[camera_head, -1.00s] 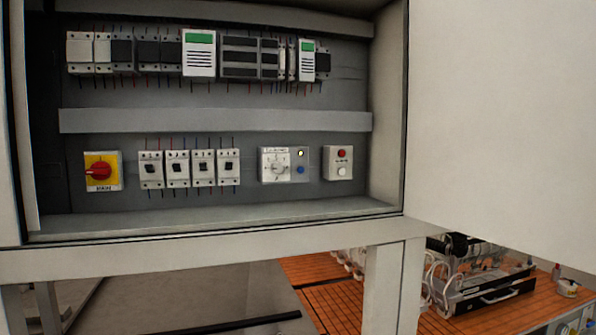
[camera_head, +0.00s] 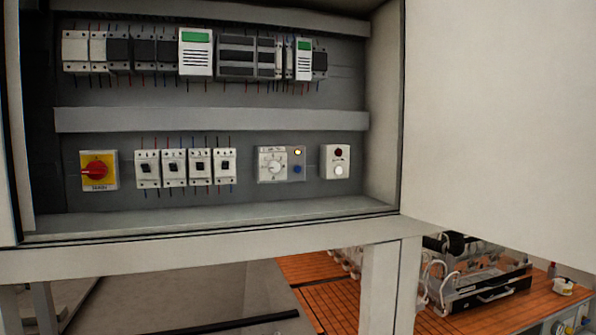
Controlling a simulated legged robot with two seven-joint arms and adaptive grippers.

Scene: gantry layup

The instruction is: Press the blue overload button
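The blue overload button (camera_head: 297,169) is a small round button on the right side of a grey-white dial module (camera_head: 272,165) in the lower row of the open cabinet. A small lamp (camera_head: 298,152) above the button glows yellow-orange. The module's round dial sits left of the button. Neither of my grippers is in view, and nothing covers the button.
Right of the module is a box (camera_head: 335,162) with a dark red and a white button. Left are several breakers (camera_head: 186,168) and a red rotary switch (camera_head: 98,170) on yellow. The open door (camera_head: 500,120) stands at right. Space before the panel looks clear.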

